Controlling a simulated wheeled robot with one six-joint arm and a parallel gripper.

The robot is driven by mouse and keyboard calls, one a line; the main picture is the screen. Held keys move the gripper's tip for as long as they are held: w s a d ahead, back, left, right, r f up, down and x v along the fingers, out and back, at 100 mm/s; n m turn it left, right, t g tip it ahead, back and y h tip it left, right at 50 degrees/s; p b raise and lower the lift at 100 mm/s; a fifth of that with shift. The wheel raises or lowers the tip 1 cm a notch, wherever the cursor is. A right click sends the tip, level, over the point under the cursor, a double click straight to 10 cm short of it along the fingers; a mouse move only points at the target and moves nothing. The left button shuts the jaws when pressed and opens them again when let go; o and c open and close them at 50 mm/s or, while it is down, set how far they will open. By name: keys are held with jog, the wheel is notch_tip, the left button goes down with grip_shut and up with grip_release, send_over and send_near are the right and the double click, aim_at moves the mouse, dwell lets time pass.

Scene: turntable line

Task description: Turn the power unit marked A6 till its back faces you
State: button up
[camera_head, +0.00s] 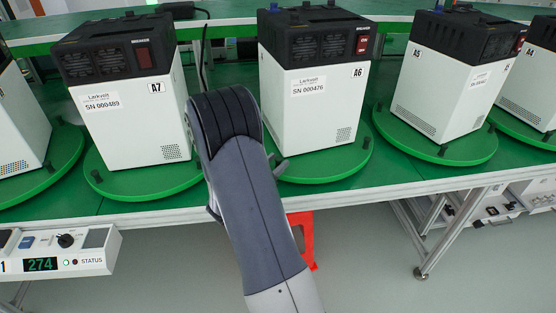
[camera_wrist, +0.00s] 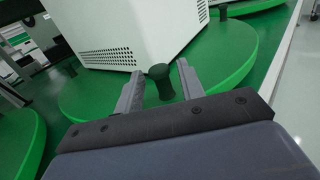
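The power unit marked A6 (camera_head: 305,105) is a white box with a black top. It stands on a green round turntable (camera_head: 330,168). The face towards me has a serial label, the A6 tag and a small vent; a red switch is above it. In the wrist view, the white box (camera_wrist: 150,25) stands on the turntable (camera_wrist: 225,75) with dark pegs at its rim. My gripper (camera_wrist: 158,85) is open, its two fingers on either side of a near rim peg (camera_wrist: 160,80), with slight gaps. In the head view, my arm hides most of the gripper and this peg.
Unit A7 (camera_head: 130,115) stands on its own turntable (camera_head: 150,190) to the left, close to my arm. Unit A5 (camera_head: 440,90) stands on another turntable (camera_head: 440,148) to the right. A control box (camera_head: 60,255) reading 274 is at the lower left. A red stool (camera_head: 303,235) is under the table.

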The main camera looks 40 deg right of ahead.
jog(key=shift+x, duration=0.9)
jog(key=shift+c, duration=0.3)
grip_shut()
